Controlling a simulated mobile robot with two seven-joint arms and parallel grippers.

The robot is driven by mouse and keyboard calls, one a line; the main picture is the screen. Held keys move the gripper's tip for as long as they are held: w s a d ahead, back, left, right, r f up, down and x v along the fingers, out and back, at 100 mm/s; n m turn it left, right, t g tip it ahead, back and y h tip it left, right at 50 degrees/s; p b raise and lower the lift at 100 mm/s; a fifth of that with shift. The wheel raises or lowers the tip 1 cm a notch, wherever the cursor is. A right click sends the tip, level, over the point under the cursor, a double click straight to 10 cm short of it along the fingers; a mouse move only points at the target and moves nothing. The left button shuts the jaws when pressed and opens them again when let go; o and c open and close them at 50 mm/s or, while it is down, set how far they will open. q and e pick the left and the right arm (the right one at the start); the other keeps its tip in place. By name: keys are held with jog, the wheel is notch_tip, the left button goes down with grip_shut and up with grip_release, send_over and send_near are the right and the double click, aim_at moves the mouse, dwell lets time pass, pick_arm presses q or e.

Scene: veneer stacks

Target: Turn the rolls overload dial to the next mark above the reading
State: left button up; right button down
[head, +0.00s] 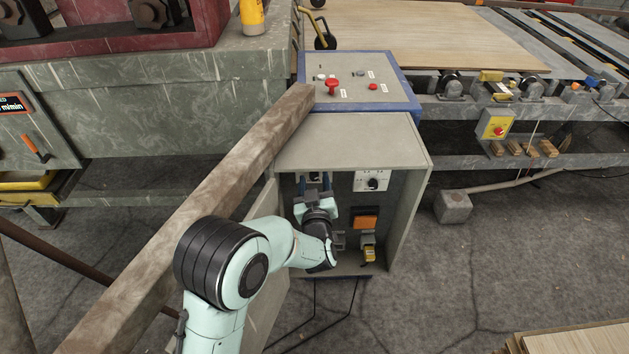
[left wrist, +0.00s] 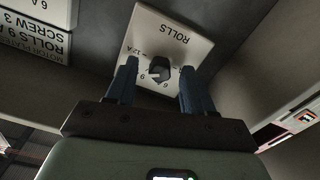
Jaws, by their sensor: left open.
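The rolls overload dial (left wrist: 160,69) is a dark round knob on a white plate marked ROLLS, seen upside down in the left wrist view. Numbers including 12 A, 9 and 6 are printed around it. My left gripper (head: 314,181) reaches into the open cabinet (head: 352,128) in the head view. Its two blue fingers (left wrist: 158,78) are open, one on each side of the knob, and contact cannot be told. A label plate (left wrist: 35,38) at upper left reads in part MOTOR PLATES, ROLLS 9, SCREW 3. My right gripper is not in view.
A second dial (head: 372,184) on a white plate sits to the right in the cabinet, above an orange part (head: 365,222). A long beam (head: 200,205) slants past the cabinet's left side. The cabinet's side walls bound the space.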

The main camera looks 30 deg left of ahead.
pick_arm(q)
jog(key=shift+w+a, duration=0.1)
jog(key=shift+w, duration=0.05)
jog(key=shift+c, duration=0.3)
grip_shut()
jog(key=shift+m, duration=0.3)
jog(key=shift+m+p, duration=0.7)
jog(key=shift+m, duration=0.5)
jog(key=shift+m+p, duration=0.6)
jog(key=shift+m, duration=0.9)
